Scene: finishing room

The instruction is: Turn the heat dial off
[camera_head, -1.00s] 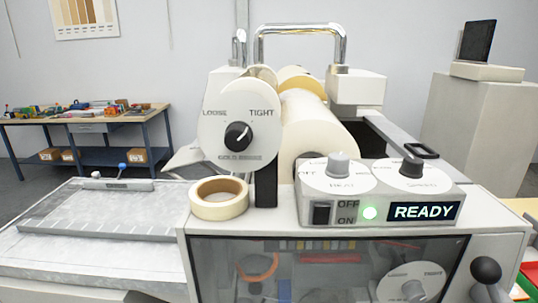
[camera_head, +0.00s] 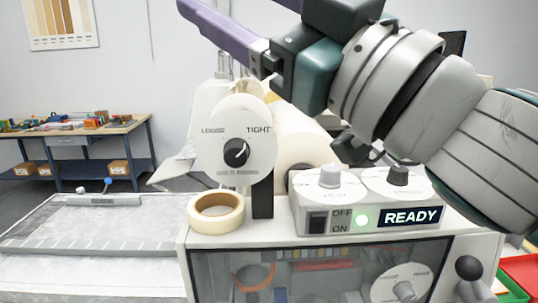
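The heat dial (camera_head: 329,178) is a grey knob on a white disc on top of the control box. Its lettering is too small to tell its exact setting. My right gripper (camera_head: 236,8) is high above the rollers, up and left of the heat dial, touching nothing I can see. Its two purple fingers look spread apart and empty, with one partly cut off by the top edge. My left gripper is not in view.
A tension dial (camera_head: 236,152) and a tape roll (camera_head: 216,212) are to the left. My arm hides the right background.

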